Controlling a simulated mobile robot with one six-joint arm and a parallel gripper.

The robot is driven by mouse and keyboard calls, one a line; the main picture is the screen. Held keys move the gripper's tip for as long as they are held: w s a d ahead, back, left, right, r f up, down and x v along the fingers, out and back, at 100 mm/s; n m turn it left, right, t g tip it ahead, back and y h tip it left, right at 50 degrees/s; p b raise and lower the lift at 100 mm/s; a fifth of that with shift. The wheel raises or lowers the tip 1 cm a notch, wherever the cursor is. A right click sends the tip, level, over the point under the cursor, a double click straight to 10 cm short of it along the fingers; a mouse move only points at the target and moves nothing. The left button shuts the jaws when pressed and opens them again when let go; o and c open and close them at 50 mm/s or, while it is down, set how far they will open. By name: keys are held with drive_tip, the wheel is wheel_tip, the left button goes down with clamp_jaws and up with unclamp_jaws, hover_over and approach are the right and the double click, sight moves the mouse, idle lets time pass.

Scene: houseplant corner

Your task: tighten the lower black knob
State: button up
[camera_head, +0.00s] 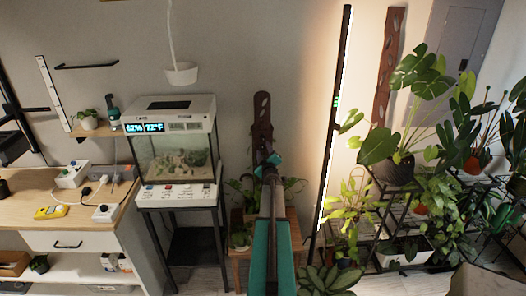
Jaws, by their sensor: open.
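My arm reaches up from the bottom middle, and my gripper (268,166) is at its far end, small and seen from behind. It is open, and I make out nothing held in it. It shows in front of a dark plank with holes (262,112) near the wall; the depth between them is hard to tell. A tall black light bar (334,120) with a lit edge and small green marks stands right of my gripper, apart from it in the picture. I cannot make out a lower black knob anywhere; it may be hidden or too small.
A glass terrarium (178,155) on a black stand is left of my arm. A wooden desk (60,205) with a yellow meter (49,212) is farther left. A low wooden plant stand (238,262) is beside my arm. Potted plants on black racks (385,215) crowd the right.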

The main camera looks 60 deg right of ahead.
drive_tip(key=shift+w+d, duration=0.1)
drive_tip(key=shift+c, duration=0.5)
drive_tip(key=c, duration=1)
drive_tip(key=shift+o, duration=0.2)
drive_tip(key=shift+f, duration=0.1)
